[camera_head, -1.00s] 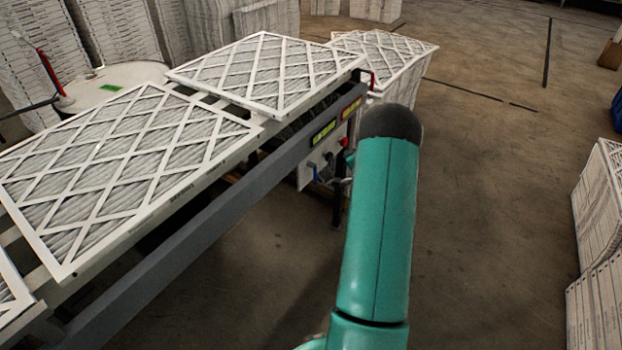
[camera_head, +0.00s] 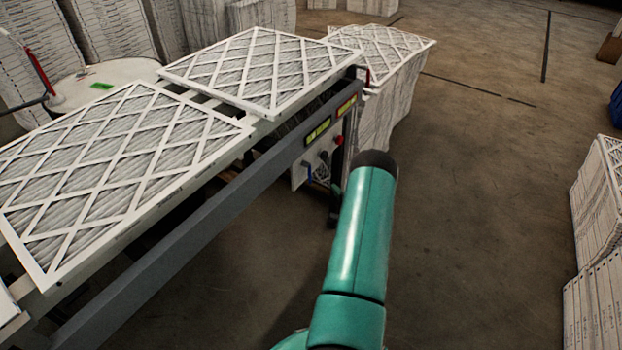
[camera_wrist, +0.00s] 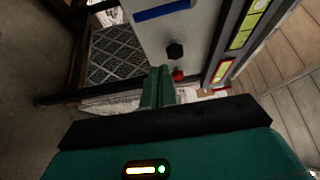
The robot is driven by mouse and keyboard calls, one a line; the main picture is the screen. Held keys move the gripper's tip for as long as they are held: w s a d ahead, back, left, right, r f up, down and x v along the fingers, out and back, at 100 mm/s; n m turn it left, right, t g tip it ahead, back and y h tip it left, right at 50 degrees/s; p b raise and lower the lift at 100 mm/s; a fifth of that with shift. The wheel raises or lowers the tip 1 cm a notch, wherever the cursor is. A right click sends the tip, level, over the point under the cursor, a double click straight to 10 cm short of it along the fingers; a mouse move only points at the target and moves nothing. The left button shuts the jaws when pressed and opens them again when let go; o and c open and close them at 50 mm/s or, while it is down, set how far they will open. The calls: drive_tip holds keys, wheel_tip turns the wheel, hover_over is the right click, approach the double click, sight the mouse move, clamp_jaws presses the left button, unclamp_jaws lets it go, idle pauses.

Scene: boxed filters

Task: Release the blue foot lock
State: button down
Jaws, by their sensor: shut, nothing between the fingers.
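A blue bar (camera_wrist: 162,10), the only blue part on the panel, lies across a pale grey panel (camera_wrist: 150,38) at the top of the wrist view. In the head view a small blue handle (camera_head: 308,170) shows on the panel's left side under the conveyor. I cannot tell for sure that it is the foot lock. My gripper (camera_wrist: 158,72) has its green fingers together and empty. Its tips lie beside a black knob (camera_wrist: 175,51) and a red button (camera_wrist: 178,75), apart from the blue bar. In the head view my arm hides most of the gripper.
The conveyor (camera_head: 200,205) carries white framed filters (camera_head: 265,70) and runs along the left. A filter stack (camera_head: 395,95) stands behind the panel. More stacked filters (camera_head: 600,200) stand at the right. The concrete floor (camera_head: 480,200) between is clear.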

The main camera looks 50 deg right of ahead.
drive_tip(key=w, duration=0.9)
drive_tip(key=shift+w+d, duration=0.15)
idle(0.6)
